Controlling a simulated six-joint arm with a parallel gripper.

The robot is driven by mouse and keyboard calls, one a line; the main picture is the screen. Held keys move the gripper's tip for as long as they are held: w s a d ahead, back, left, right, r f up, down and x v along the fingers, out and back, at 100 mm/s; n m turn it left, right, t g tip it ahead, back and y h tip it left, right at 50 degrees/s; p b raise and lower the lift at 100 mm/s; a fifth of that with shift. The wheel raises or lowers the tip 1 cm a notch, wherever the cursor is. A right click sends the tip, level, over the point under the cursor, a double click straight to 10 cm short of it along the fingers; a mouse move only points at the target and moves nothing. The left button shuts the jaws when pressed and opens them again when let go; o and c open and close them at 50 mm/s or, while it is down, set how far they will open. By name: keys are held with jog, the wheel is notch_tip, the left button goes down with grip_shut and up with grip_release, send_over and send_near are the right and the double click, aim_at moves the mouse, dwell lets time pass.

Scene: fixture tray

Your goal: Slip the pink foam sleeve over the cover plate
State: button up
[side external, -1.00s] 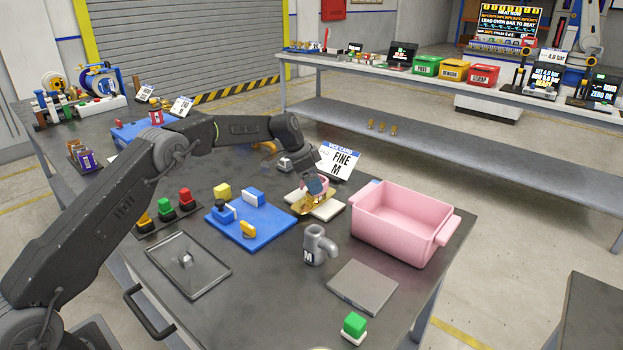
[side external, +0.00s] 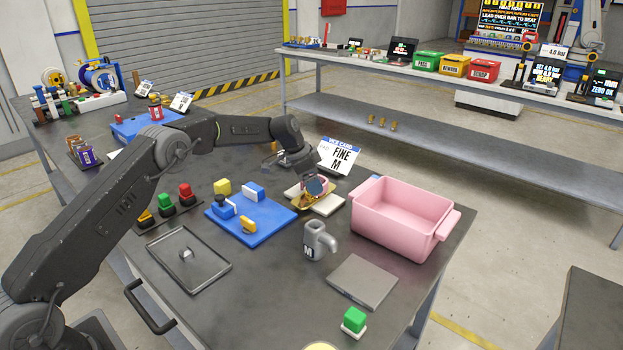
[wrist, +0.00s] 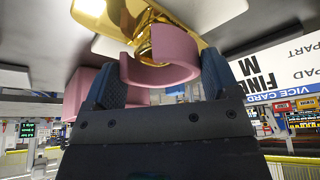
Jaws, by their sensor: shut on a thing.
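The pink foam sleeve (wrist: 165,73) is a curved pink band between the two fingers of my gripper (wrist: 160,78) in the wrist view. My gripper (side external: 316,187) is shut on it, low over the gold cover plate (side external: 307,203) in the side view. The shiny gold plate (wrist: 115,14) fills the top of the wrist view, and a gold rounded part of it shows just inside the sleeve's curve. I cannot tell whether the sleeve encircles that part or only stands in front of it. The fingers hide much of the sleeve in the side view.
A pale pad (side external: 329,207) lies beneath the plate. A pink tub (side external: 402,222) stands to the right and a "FINE M" card (side external: 340,157) behind. A grey mug (side external: 318,241), a blue board (side external: 250,222) and a flat grey plate (side external: 362,282) lie nearby.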

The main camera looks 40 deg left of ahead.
jog(key=shift+f, duration=0.3)
dwell(0.5)
jog(key=o, duration=0.6)
jog(key=shift+r, duration=2.65)
